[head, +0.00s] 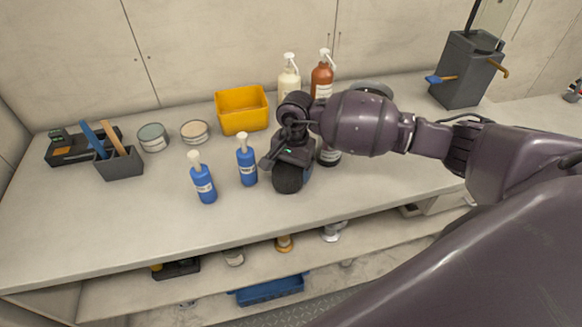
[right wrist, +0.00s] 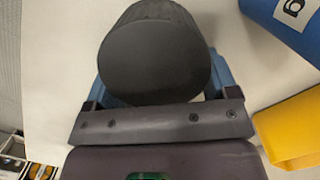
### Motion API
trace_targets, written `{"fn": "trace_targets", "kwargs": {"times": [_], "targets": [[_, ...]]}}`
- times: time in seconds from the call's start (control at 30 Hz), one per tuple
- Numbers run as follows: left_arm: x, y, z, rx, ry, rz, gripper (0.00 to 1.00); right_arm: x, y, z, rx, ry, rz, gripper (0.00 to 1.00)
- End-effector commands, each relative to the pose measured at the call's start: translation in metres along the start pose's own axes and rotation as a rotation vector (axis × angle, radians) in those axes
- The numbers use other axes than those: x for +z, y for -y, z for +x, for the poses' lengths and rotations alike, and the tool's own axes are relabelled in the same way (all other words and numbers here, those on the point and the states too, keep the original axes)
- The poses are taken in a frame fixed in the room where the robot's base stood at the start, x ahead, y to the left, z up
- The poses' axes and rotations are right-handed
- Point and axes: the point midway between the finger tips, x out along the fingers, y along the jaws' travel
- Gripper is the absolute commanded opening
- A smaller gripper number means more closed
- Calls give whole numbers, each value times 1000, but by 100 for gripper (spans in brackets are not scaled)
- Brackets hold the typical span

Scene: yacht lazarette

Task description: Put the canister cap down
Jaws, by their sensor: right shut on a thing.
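The canister cap (head: 288,179) is a dark grey, rounded piece held at the end of my right gripper (head: 287,164). In the right wrist view, the cap (right wrist: 155,55) fills the space between the blue-edged fingers (right wrist: 160,88), which are shut on it. In the head view it shows over the worktop, right of two blue bottles; I cannot tell whether it touches the surface. The gripper body hides its upper part. My left gripper is not in view.
Two blue bottles (head: 203,184) (head: 247,166) stand just left of the gripper. A dark labelled bottle (head: 329,155) is partly hidden behind my arm. A yellow bin (head: 243,111) and pump bottles (head: 289,77) stand behind. The worktop's front left (head: 110,220) is clear.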

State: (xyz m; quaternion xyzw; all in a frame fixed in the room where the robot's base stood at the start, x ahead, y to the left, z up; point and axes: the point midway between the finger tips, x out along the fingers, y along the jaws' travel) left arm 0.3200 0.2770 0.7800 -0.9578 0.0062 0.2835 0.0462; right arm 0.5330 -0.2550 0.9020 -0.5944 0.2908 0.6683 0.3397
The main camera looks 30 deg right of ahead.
Motion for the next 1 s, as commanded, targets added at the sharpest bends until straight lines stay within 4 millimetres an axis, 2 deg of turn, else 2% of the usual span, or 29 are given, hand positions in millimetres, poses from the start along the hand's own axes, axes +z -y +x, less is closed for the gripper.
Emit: {"fn": "trace_targets", "kwargs": {"times": [0.37, 0.4, 0.53, 0.83, 0.97, 1.0], "targets": [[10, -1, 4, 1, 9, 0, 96, -1, 0, 9, 2, 0, 0, 31], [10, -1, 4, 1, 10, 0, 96, -1, 0, 9, 1, 0, 0, 81], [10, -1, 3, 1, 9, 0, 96, -1, 0, 8, 1, 0, 0, 100], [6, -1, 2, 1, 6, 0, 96, 0, 0, 5, 0, 0, 0, 100], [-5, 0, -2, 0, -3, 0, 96, 1, 0, -5, -2, 0, 0, 100], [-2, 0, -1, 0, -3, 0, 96, -1, 1, -11, -4, -3, -1, 100]]}}
